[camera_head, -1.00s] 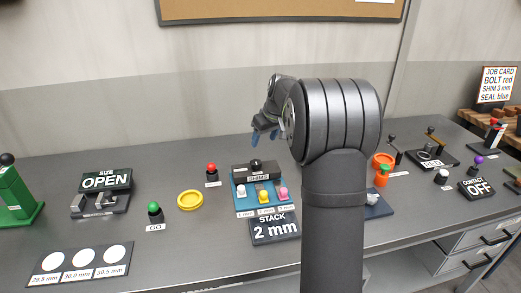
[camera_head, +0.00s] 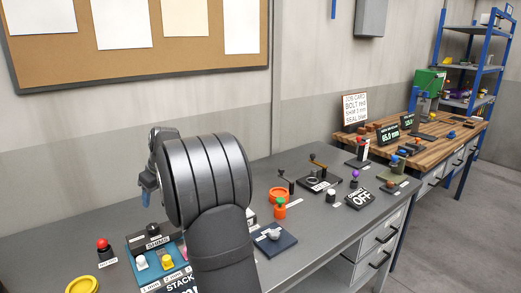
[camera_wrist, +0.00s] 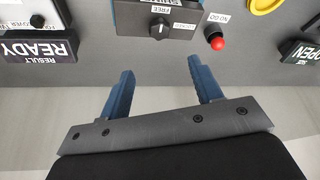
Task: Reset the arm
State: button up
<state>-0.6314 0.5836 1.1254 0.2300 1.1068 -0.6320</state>
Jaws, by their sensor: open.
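My gripper (camera_wrist: 163,92) is open and empty in the wrist view, its two blue fingers apart with nothing between them. Its blue fingertips (camera_head: 147,190) also show in the head view, raised above the back of the grey bench (camera_head: 100,222). My dark arm stands in the middle of the head view and hides part of the bench. In the wrist view the fingers point toward the shims box with its black knob (camera_wrist: 159,28) and the red NO GO button (camera_wrist: 216,42).
The shims unit (camera_head: 150,246) and the yellow ring (camera_head: 82,285) are at the left. An orange fixture (camera_head: 279,204), a CONTACT OFF sign (camera_head: 360,198) and a purple-topped lever (camera_head: 354,177) stand right of my arm. A wooden bench (camera_head: 440,140) is farther right. The air above the bench is clear.

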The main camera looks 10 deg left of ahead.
aim_at(152, 226)
jog(key=x, duration=1.4)
jog(key=shift+w+a+f, duration=0.1)
jog(key=shift+a+f, duration=0.15)
jog(key=shift+f, duration=0.1)
jog(key=shift+r, duration=0.1)
